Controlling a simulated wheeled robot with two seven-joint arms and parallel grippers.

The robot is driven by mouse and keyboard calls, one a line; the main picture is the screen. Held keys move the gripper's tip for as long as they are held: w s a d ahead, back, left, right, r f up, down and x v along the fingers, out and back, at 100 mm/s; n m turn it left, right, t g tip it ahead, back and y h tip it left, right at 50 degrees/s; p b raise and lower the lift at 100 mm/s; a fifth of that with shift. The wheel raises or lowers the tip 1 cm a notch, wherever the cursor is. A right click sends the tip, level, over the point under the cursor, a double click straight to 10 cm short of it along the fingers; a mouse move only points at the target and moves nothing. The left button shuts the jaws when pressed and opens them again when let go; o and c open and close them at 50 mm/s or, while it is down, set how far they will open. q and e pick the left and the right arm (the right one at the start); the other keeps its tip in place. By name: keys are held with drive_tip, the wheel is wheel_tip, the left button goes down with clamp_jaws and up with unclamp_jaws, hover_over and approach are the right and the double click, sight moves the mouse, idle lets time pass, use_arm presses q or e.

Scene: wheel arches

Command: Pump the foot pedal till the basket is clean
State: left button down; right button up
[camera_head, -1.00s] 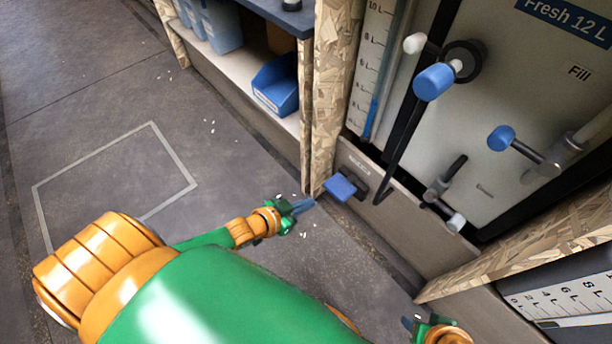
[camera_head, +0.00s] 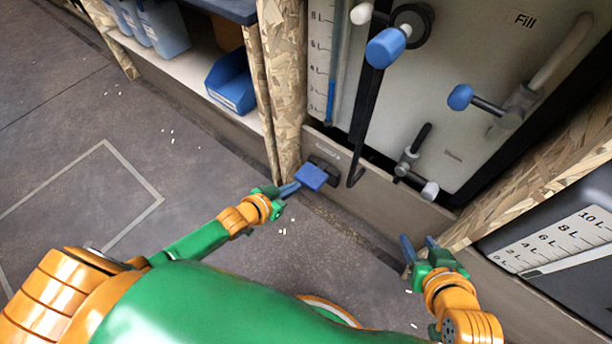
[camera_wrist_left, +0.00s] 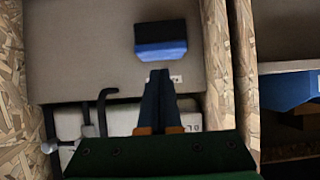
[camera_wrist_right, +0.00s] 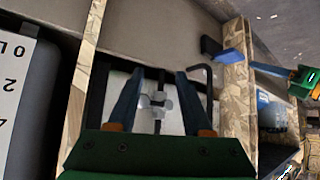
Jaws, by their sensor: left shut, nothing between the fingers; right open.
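The blue foot pedal (camera_head: 312,177) sticks out from the low kickboard under the tall grey panel. It also shows in the left wrist view (camera_wrist_left: 160,41) and in the right wrist view (camera_wrist_right: 229,56). My left gripper (camera_head: 290,188) is shut and empty, its fingertips at the pedal's near left edge; I cannot tell whether they touch it. In the left wrist view its fingers (camera_wrist_left: 158,78) point at the pedal. My right gripper (camera_head: 418,246) is open and empty, low in front of the kickboard, right of the pedal. No basket is recognisable in view.
A chipboard post (camera_head: 284,80) stands just left of the pedal. A black bent rod (camera_head: 366,110) hangs right of it, beside blue-ended valves (camera_head: 386,47). A shelf with a blue bin (camera_head: 232,83) is at upper left. Small white bits lie on the open floor.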

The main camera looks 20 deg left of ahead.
sight(305, 184)
drive_tip(key=w+a+r+t+y+b, duration=0.1)
drive_tip(key=w+r+t, duration=0.25)
drive_tip(key=r, duration=0.25)
drive_tip(key=w+a+r+t+y+b, duration=0.1)
drive_tip(key=w+a+r+t, duration=0.15)
drive_tip(key=r+t, duration=0.3)
use_arm(q)
drive_tip(key=w, duration=0.2)
drive_tip(key=w+d+f+b, duration=0.1)
drive_tip(key=w+d+b, duration=0.1)
drive_tip(key=w, duration=0.1)
drive_tip(key=shift+w+f, duration=0.25)
drive_tip(key=shift+w, duration=0.1)
use_arm(e)
drive_tip(key=s+r+n+t+y, duration=0.1)
drive_tip(key=s+r+t+y, duration=0.1)
drive_tip(key=r, duration=0.5)
drive_tip(key=s+r+n+t+y, duration=0.1)
drive_tip(key=s+r+t+y, duration=0.1)
drive_tip(key=r+t, duration=0.3)
wheel_tip(305, 184, up, 2)
drive_tip(key=shift+s+r, duration=0.1)
drive_tip(key=shift+s, duration=0.3)
use_arm(q)
drive_tip(key=shift+f, duration=0.1)
use_arm(e)
drive_tip(key=shift+a, duration=0.1)
